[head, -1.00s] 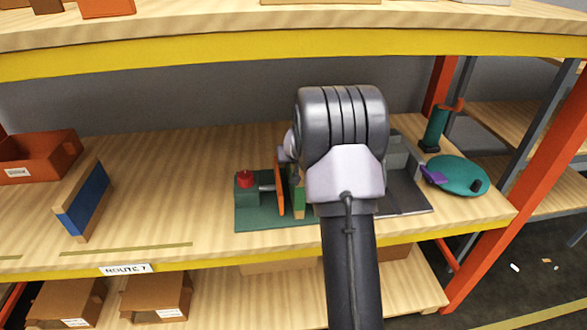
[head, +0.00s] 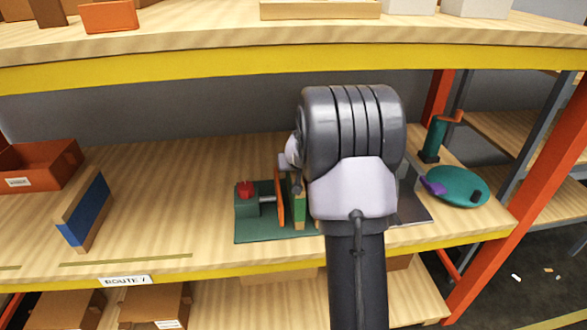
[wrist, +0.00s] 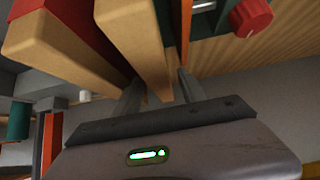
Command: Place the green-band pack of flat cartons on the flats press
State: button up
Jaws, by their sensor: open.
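The green-band pack (head: 299,209) is a tan block with a green side. It stands upright beside the orange plate (head: 280,197) of the flats press, a green-based device (head: 262,229) with a red knob. In the wrist view, the pack (wrist: 140,45) reaches in between the fingers of my gripper (wrist: 159,76). My gripper is open, one finger on each side of the pack. Whether the fingers touch it cannot be told. My arm hides the pack's right side and much of the gripper in the head view.
A red-topped tan pack (wrist: 58,45) stands close beside in the wrist view. On the shelf (head: 150,190) are a blue-sided block (head: 86,215), an orange bin (head: 40,166) and a teal disc (head: 458,186). The upper shelf's yellow beam (head: 200,77) runs above.

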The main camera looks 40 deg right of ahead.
jog(key=p+v, duration=0.1)
jog(key=v, duration=0.7)
jog(key=s+a+r+n+y, duration=0.1)
jog(key=s+a+r, duration=0.2)
jog(key=a, duration=0.5)
jog(key=s+a+r+y, duration=0.2)
jog(key=a+r, duration=0.1)
jog(key=a, duration=0.4)
jog(key=s+a+r+n+y, duration=0.1)
jog(key=s+a+r, duration=0.2)
jog(key=a, duration=0.5)
jog(key=s+a+g+y, duration=0.1)
jog(key=s+a, duration=0.5)
jog(key=s, duration=0.3)
jog(key=s+a+f+y, duration=0.1)
jog(key=s+a, duration=0.5)
jog(key=s, duration=0.3)
jog(key=shift+s+a+f+g+y, duration=0.2)
jog(key=shift+a+g+y, duration=0.15)
jog(key=shift+g+y, duration=0.05)
